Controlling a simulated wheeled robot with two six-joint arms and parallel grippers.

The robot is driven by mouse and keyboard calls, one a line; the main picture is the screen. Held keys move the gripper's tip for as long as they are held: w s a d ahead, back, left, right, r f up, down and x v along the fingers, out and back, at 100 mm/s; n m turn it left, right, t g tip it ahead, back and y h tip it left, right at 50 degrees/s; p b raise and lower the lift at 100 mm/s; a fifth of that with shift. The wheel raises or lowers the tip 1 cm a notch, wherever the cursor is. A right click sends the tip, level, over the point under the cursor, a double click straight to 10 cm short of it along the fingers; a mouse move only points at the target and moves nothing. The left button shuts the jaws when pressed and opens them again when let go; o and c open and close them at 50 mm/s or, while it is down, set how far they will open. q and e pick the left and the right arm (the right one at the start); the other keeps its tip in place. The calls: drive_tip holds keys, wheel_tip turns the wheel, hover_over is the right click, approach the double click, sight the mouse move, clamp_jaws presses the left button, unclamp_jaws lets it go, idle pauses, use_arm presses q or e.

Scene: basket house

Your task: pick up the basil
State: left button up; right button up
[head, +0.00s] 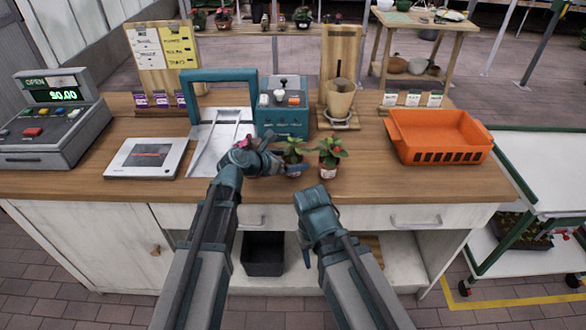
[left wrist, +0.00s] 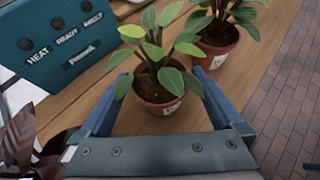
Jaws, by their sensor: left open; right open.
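A potted plant with plain green leaves (head: 293,153), which may be the basil, stands on the wooden counter. In the left wrist view its terracotta pot (left wrist: 158,101) is between the fingers of my left gripper (left wrist: 161,78), which is open around it. In the head view my left gripper (head: 287,165) reaches in from the left and partly hides the pot. My right gripper (head: 316,198) is open and empty, in front of the counter's edge.
A pink-flowered plant (head: 242,143) is partly hidden behind my left wrist. A teal sealing machine (head: 283,118) stands behind the plants. An orange basket (head: 440,135) is at the right, a scale (head: 146,158) at the left. Counter between red-flowered plant and basket is clear.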

use_arm(q)
drive_tip(key=shift+w+d+f, duration=0.3)
drive_tip(key=shift+w, duration=0.05)
drive_tip(key=shift+r, duration=0.1)
drive_tip(key=c, duration=1.3)
drive_tip(key=shift+o, duration=0.2)
drive_tip(key=shift+r, duration=0.2)
